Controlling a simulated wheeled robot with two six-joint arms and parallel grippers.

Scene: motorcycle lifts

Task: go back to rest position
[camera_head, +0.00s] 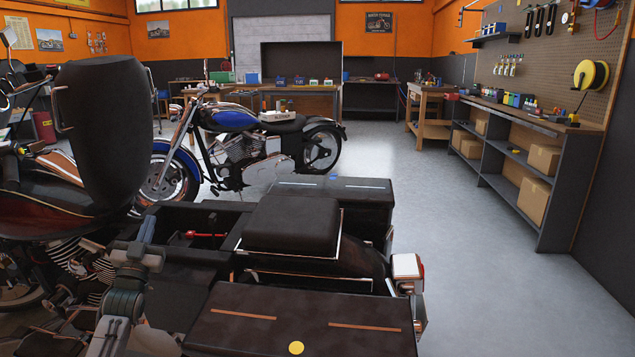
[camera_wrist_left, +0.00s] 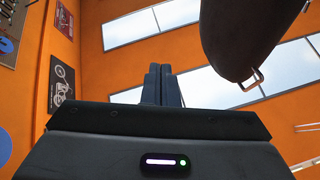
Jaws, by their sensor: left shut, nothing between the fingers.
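My left gripper (camera_head: 147,228) points upward at the lower left of the head view, beside the near motorcycle. In the left wrist view its two dark fingers (camera_wrist_left: 161,84) are together with nothing between them. The near motorcycle's black seat (camera_head: 292,222) and its dark saddlebags (camera_head: 300,322) fill the lower middle. A large dark rounded piece with a metal loop (camera_head: 105,130) stands upright behind the gripper, apart from it. The same piece hangs into the upper right of the left wrist view (camera_wrist_left: 250,35). My right gripper is not in view.
A blue motorcycle (camera_head: 245,140) stands farther back. A workbench (camera_head: 300,92) is at the back wall. A grey shelf unit (camera_head: 510,160) with cardboard boxes runs along the right wall. The grey floor (camera_head: 480,270) between them is clear.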

